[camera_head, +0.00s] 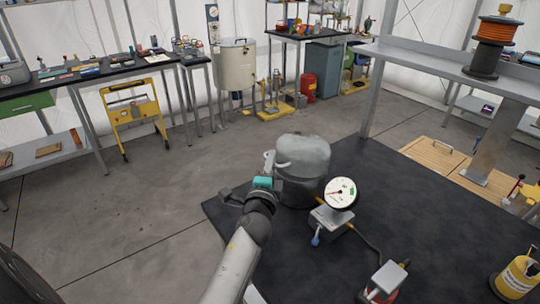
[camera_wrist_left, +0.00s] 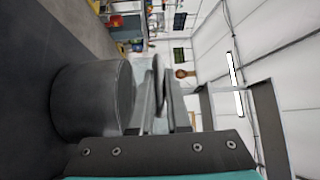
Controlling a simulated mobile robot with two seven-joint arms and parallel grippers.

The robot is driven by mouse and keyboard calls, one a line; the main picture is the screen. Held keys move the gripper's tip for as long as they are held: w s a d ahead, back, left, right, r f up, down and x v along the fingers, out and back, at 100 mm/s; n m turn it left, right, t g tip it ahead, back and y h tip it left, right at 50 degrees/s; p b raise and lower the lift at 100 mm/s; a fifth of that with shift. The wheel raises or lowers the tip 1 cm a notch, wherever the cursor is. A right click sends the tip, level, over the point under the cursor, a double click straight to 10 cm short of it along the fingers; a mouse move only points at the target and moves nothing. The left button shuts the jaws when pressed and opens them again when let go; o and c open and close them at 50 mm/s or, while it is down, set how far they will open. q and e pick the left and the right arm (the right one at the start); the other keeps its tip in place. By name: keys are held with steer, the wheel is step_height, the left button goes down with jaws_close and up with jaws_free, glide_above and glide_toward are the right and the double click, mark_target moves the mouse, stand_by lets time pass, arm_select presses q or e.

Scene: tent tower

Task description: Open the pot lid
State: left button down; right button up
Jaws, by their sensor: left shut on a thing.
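The pot (camera_head: 298,192) is a dark grey metal vessel on the black mat. It also shows lying sideways in the turned left wrist view (camera_wrist_left: 88,100). The lighter grey pot lid (camera_head: 305,152) is over it, with a pale handle at its left side. In the left wrist view a thin grey disc, seen edge-on beside my fingers, looks like the lid (camera_wrist_left: 157,75), apart from the pot. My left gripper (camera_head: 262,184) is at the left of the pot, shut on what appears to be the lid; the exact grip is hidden. My right gripper is not in view.
A round dial gauge (camera_head: 341,193) on a small stand is just right of the pot. A red device (camera_head: 385,283) with a cable is at the front. A steel table (camera_head: 455,68) and wooden crate lid (camera_head: 432,157) are at the right.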

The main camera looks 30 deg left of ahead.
arm_select(q)
steer(key=w+r+p, duration=0.1)
steer(key=r+p, duration=0.1)
steer(key=p, duration=0.2)
steer(key=w+d+r+m+g+p, duration=0.1)
steer(key=r+p, duration=0.2)
steer(key=p, duration=0.1)
steer(key=w+r+m+g+p, duration=0.1)
steer(key=r+p, duration=0.1)
steer(key=p, duration=0.1)
steer(key=shift+w+d+r+h+p, duration=0.15)
steer(key=shift+w+h+p, duration=0.05)
steer(key=shift+h+p, duration=0.2)
steer(key=shift+w+d+r+p, duration=0.25)
steer(key=shift+w+r+p, duration=0.2)
steer(key=shift+w+r, duration=0.2)
steer(key=shift+w+d+r+p, duration=0.2)
steer(key=shift+w+r+p, duration=0.2)
steer(key=shift+w+r, duration=0.15)
steer(key=w+d+r+m+g+b, duration=0.1)
steer(key=w+d+r, duration=0.1)
steer(key=w, duration=0.5)
steer(key=w+d+r+g, duration=0.1)
steer(key=w+d+r, duration=0.1)
steer(key=w, duration=0.4)
steer(key=shift+w+d+r+m+b, duration=0.25)
steer(key=shift+w+d+m+b, duration=0.15)
steer(key=shift+d, duration=0.5)
